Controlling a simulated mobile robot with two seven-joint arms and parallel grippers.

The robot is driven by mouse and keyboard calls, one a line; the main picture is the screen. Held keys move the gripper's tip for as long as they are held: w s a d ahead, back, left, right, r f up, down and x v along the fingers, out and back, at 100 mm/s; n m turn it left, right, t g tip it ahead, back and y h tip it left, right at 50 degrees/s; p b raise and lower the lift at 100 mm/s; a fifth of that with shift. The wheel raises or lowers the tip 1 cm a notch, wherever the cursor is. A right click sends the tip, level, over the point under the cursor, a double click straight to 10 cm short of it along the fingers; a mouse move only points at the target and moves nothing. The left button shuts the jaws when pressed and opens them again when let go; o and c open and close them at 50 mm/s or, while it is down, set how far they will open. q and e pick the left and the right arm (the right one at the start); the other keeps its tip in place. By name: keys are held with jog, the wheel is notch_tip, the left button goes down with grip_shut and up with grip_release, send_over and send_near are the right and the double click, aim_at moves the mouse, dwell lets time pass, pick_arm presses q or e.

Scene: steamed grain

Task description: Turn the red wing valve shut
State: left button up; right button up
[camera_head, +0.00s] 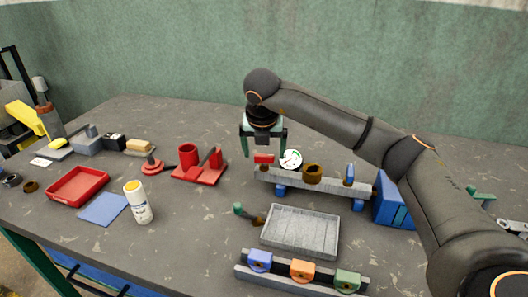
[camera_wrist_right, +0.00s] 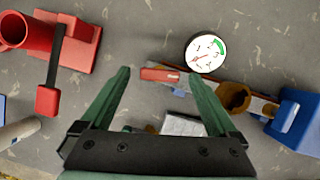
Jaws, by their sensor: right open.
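The red wing valve (camera_head: 264,158) is a small flat red handle at the left end of a grey pipe bar (camera_head: 318,184) on blue feet. It also shows in the right wrist view (camera_wrist_right: 158,75), lying crosswise between the fingertips. A round white gauge (camera_head: 291,159) is just right of it. My right gripper (camera_head: 264,150) is open, pointing down over the valve, with one green finger on each side. In the right wrist view the fingers (camera_wrist_right: 158,76) show gaps to the handle. I cannot tell the exact height. My left gripper is not in view.
A brass fitting (camera_head: 312,172) and a blue handle (camera_head: 350,174) stand farther right on the bar. A red stand (camera_head: 200,174) is to the left. A grey tray (camera_head: 300,232) and a rack of coloured blocks (camera_head: 302,270) are in front. A blue box (camera_head: 394,205) is at right.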

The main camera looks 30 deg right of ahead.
jog(key=shift+w+d+f, duration=0.1)
jog(key=shift+w+f, duration=0.05)
jog(key=shift+f, duration=0.25)
jog(key=shift+c, duration=0.2)
jog(key=c, duration=1.3)
